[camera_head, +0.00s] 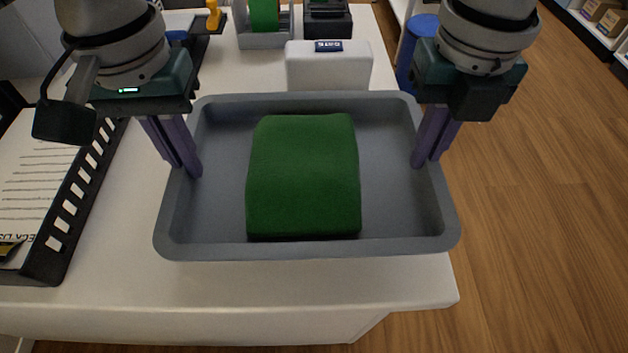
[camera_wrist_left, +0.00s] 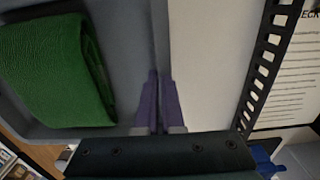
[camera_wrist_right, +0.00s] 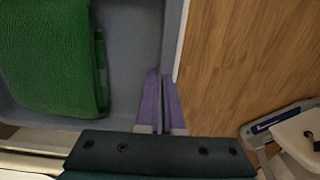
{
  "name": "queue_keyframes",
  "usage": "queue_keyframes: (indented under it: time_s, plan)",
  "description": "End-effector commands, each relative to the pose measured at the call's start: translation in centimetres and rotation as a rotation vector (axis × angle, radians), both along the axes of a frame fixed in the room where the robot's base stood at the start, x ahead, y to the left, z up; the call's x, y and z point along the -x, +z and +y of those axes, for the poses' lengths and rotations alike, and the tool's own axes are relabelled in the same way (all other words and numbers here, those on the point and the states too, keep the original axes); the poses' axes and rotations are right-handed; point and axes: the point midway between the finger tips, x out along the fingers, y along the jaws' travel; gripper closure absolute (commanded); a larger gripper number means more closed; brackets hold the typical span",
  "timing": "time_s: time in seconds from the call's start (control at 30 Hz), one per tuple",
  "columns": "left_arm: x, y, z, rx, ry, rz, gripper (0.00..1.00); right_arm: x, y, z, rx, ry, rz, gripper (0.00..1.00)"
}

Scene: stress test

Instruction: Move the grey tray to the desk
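The grey tray (camera_head: 300,247) is in the middle of the head view, over the front end of a white desk (camera_head: 300,280). A green block-like item (camera_head: 304,172) lies in it. The tray's right side reaches past the desk's right edge. I cannot tell whether the tray touches the desktop. My left gripper (camera_head: 190,170) is shut on the tray's left wall; its purple fingers (camera_wrist_left: 158,100) straddle that wall in the left wrist view. My right gripper (camera_head: 424,160) is shut on the right wall, and its fingers (camera_wrist_right: 160,100) also show in the right wrist view.
A white box (camera_head: 328,70) stands right behind the tray. A black slotted document tray (camera_head: 75,195) with papers is at the left. A tape dispenser (camera_head: 265,35) and a black device (camera_head: 327,20) stand further back. Open wooden floor (camera_head: 530,220) lies to the right.

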Motion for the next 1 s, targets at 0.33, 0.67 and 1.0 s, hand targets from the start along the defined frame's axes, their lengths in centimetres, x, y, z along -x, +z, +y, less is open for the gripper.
queue_keyframes:
  time_s: [0.33,0.67,1.0]
  plan:
    - [0.0,-0.5,0.1,-0.002,0.001,-0.001,1.00,0.0,-0.5,-0.1,0.002,-0.001,0.000,1.00]
    - [0.0,-2.7,0.1,-0.002,0.001,-0.001,1.00,0.0,-2.7,-0.1,0.002,-0.001,0.000,1.00]
    - [0.0,-5.0,0.1,-0.002,0.001,-0.001,0.93,0.0,-5.0,-0.1,0.002,-0.001,0.000,0.93]
